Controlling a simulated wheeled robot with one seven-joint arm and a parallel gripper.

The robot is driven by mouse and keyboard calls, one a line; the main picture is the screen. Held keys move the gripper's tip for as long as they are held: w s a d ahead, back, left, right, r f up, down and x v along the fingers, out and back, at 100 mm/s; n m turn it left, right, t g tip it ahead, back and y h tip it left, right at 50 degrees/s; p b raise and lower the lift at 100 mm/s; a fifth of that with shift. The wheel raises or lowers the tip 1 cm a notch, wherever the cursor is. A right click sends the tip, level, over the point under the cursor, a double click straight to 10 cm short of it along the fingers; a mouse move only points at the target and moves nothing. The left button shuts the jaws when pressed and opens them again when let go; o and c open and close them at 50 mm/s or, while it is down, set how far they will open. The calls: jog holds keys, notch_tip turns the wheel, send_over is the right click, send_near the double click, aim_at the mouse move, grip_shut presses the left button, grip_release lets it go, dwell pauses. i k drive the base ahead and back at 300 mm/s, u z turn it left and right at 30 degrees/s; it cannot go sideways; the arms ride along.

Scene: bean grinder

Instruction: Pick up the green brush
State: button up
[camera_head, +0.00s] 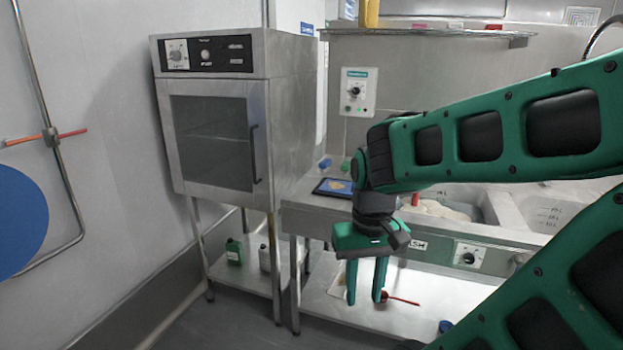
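My gripper (365,298) is green and points straight down in front of the sink counter. Its two fingers are apart, and I see nothing held between them. A small green thing (345,166) lies on the back left of the counter, beside a blue item (325,163); it is too small for me to tell whether it is the green brush. It is well above and behind the fingers in the picture. No other thing in view is clearly a green brush. My arm hides part of the counter and the sink.
A steel oven cabinet (215,128) stands at the left on legs. A dark tablet (334,187) lies on the counter (300,195). A green bottle (234,251) stands on the lower shelf at left. A red-handled item (403,300) lies low, behind the fingers.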

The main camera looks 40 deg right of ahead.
aim_at(345, 167)
jog(key=u, duration=0.25)
jog(key=k, duration=0.35)
jog(key=u, duration=0.2)
jog(key=i, duration=1.1)
jog(key=z, duration=0.75)
jog(key=i, duration=1.1)
jog(key=z, duration=1.25)
jog(key=i, duration=0.75)
jog(key=z, duration=0.5)
